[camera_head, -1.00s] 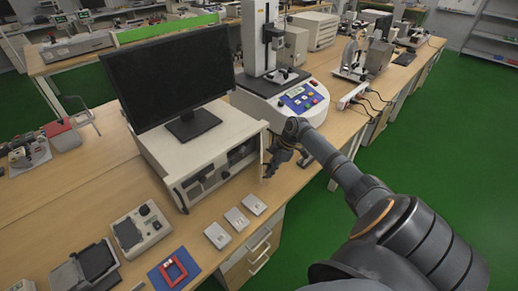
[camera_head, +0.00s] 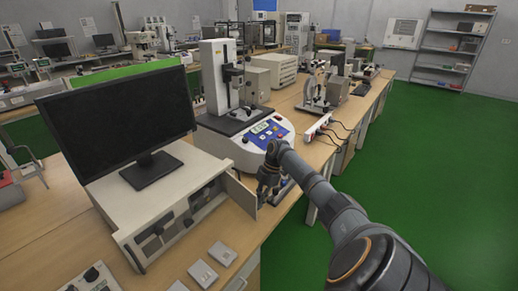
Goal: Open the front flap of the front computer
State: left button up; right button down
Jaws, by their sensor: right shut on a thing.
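The front computer (camera_head: 160,187) is a white, flat desktop case lying on the wooden bench under a black monitor (camera_head: 118,120). Its front has dark slots and bays. Its front flap (camera_head: 239,195), a pale panel, stands swung out at the right end of the front, so the bay behind it shows. My right gripper (camera_head: 267,190) comes in from the right and is shut on the flap near its outer edge; the fingertips are small and partly hidden. My left gripper is not in view.
A test machine (camera_head: 245,130) with a blue button panel stands close behind the flap and gripper. Small white blocks (camera_head: 222,253) lie on the bench in front of the computer. The green floor to the right is clear.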

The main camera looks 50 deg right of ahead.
dwell(0.4)
jog(key=c, duration=1.4)
grip_release()
jog(key=shift+c, duration=0.2)
jog(key=shift+d+r, duration=0.1)
jog(key=shift+r, duration=0.05)
jog(key=v, duration=1.1)
jog(key=shift+r, duration=0.35)
jog(key=shift+s, duration=0.15)
